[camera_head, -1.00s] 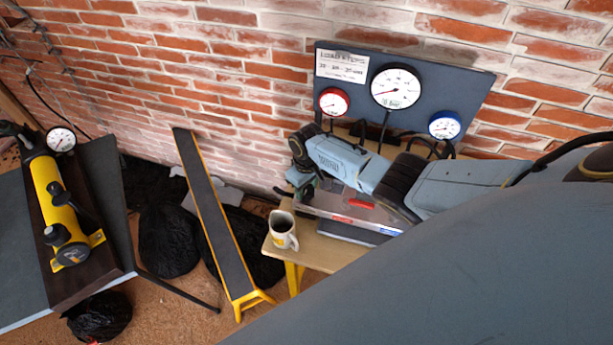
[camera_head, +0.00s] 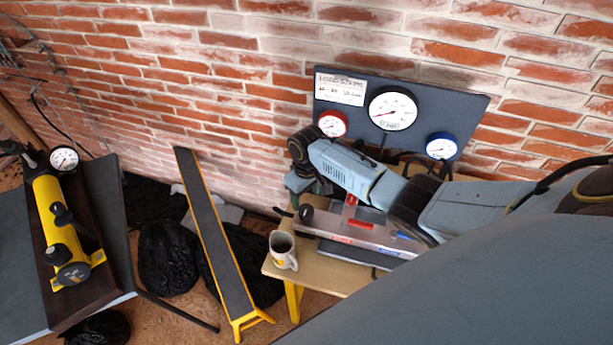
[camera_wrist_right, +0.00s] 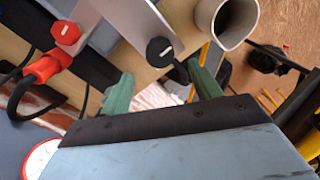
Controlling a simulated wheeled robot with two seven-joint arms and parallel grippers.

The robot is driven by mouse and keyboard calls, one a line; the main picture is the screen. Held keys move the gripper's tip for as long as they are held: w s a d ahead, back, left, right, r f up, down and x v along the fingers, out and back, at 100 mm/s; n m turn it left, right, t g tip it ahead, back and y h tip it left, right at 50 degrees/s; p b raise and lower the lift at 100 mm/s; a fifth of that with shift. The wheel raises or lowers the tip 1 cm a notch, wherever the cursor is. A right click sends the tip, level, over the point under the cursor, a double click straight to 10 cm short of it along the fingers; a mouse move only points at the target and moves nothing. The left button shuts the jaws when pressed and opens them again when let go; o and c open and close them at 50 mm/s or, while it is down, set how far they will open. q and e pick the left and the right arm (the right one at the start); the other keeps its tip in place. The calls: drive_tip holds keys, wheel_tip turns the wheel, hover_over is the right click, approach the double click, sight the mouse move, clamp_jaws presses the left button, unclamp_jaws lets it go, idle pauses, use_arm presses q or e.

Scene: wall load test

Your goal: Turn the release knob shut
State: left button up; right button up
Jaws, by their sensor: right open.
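A black knob (camera_head: 305,212) with a white mark sits at the left end of a pale metal block (camera_head: 352,232) on the wooden bench. The knob also shows in the right wrist view (camera_wrist_right: 160,50). I cannot read which knob is the release one. My right gripper (camera_head: 299,188) is beside this knob on the wall side, partly hidden by its own arm. In the wrist view its green fingers (camera_wrist_right: 160,74) are apart and empty, with the knob just beyond the gap between their tips. I see no clear contact. My left gripper is out of view.
A grey mug (camera_head: 283,250) stands near the bench's (camera_head: 325,270) left corner, close to the gripper. A red knob (camera_wrist_right: 66,33) is on the block. A gauge board (camera_head: 345,118) stands behind. A yellow pump (camera_head: 50,210) with black knobs lies at far left.

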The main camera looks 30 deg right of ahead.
sight(306, 209)
wheel_tip(306, 209, up, 7)
idle(0.3)
drive_tip(key=shift+f, duration=0.1)
idle(0.4)
